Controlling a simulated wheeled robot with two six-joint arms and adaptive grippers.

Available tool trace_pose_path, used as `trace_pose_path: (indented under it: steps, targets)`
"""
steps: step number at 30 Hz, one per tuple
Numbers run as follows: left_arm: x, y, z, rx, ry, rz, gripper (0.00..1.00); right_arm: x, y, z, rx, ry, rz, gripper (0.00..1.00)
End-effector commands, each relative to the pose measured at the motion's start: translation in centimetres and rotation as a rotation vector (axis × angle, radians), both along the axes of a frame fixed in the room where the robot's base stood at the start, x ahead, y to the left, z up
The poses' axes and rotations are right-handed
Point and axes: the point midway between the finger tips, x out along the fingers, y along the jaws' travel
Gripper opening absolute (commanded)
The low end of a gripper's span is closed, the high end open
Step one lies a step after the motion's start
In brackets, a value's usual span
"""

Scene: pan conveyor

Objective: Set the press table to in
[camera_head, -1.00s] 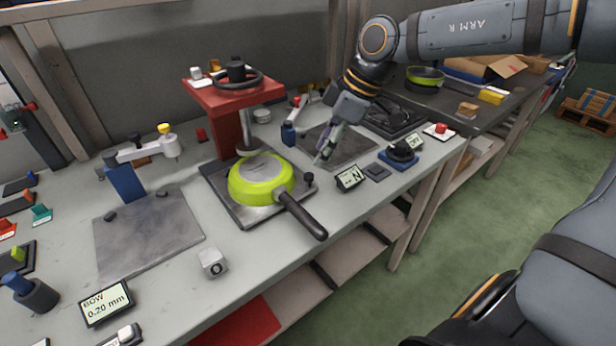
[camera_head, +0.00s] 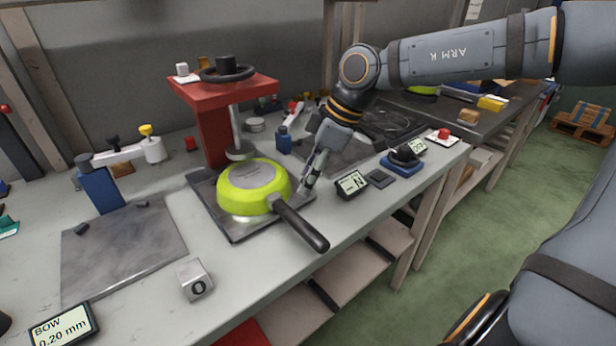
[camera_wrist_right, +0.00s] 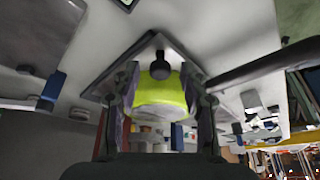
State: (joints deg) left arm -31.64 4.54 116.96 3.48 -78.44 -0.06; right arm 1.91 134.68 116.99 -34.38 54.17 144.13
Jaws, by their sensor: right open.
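The press table (camera_head: 206,190) is a dark grey plate under the red press (camera_head: 215,100). A lime-green pan (camera_head: 237,199) lies upside down on it, its black handle (camera_head: 302,227) pointing to the lower right. My right gripper (camera_head: 309,180) is open at the plate's right corner, beside the pan. It hides that corner in the head view. In the right wrist view a black knob (camera_wrist_right: 160,67) on the plate's corner shows between the open fingers, with the pan (camera_wrist_right: 158,98) behind it. Whether the fingers touch the knob cannot be told. My left gripper is not in view.
A grey plate (camera_head: 120,248) lies left.

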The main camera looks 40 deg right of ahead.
Motion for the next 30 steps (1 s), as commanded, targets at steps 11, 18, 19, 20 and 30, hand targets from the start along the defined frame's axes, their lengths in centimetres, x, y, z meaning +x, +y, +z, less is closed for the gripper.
trace_pose_path:
  steps: [11, 18, 19, 20, 30]
  targets:
    - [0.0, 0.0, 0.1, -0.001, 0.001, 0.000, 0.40, 0.0, 0.0, 0.0, 0.000, 0.000, 0.000, 0.27]
    - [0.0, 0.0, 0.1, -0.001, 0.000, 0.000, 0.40, 0.0, 0.0, 0.0, 0.000, 0.000, 0.000, 0.00]
    - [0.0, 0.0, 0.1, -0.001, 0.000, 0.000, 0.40, 0.0, 0.0, 0.0, 0.000, 0.000, 0.000, 0.00]
    - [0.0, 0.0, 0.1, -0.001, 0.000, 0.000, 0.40, 0.0, 0.0, 0.0, 0.000, 0.000, 0.000, 0.00]
    - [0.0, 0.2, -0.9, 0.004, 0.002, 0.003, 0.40, 0.3, -0.3, 0.2, 0.003, 0.001, 0.001, 0.00]
